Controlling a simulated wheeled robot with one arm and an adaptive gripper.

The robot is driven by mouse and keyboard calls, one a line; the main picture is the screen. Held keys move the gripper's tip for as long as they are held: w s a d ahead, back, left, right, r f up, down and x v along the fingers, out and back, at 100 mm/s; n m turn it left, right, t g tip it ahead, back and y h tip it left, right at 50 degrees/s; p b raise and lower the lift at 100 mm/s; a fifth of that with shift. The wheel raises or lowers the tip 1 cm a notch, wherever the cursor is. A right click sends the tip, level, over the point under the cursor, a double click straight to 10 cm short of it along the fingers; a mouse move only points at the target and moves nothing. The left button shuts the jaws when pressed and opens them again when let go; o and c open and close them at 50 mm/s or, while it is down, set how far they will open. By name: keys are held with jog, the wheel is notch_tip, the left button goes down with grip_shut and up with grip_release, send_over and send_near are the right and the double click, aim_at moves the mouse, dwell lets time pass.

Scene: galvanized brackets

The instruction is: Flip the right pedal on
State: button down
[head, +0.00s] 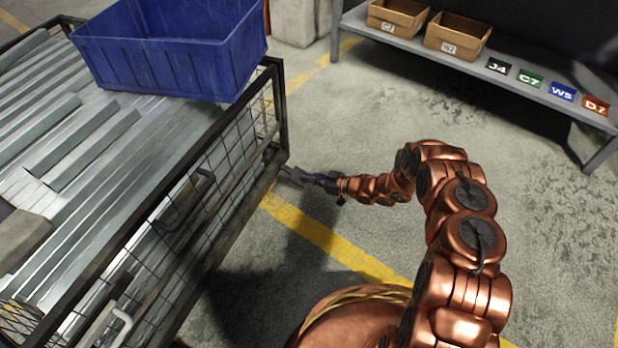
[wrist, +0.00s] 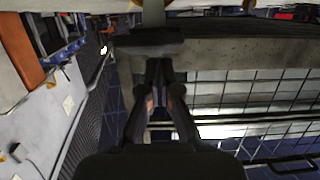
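The wire-mesh cart (head: 283,110) stands at the left of the head view. My gripper (head: 285,172) reaches low to the lower right corner of its frame. In the wrist view my gripper (wrist: 160,64) has its fingertips drawn together, with nothing seen between them. Just beyond the tips is a dark flat piece (wrist: 148,45) with a grey stem above it. It may be the right pedal, but I cannot tell for sure. I cannot tell whether the tips touch it. No pedal is clearly seen in the head view.
A blue bin (head: 165,52) sits on long galvanized brackets (head: 100,135) in the cart. A shelf (head: 520,82) with cardboard boxes (head: 458,36) and coloured labels stands at the back right. The concrete floor (head: 350,120) between them is clear, with yellow lines.

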jog(key=f+p+v, duration=0.1)
jog(key=p+v, duration=0.2)
jog(key=v, duration=0.8)
jog(key=shift+w+d, duration=0.2)
jog(key=shift+w, duration=0.05)
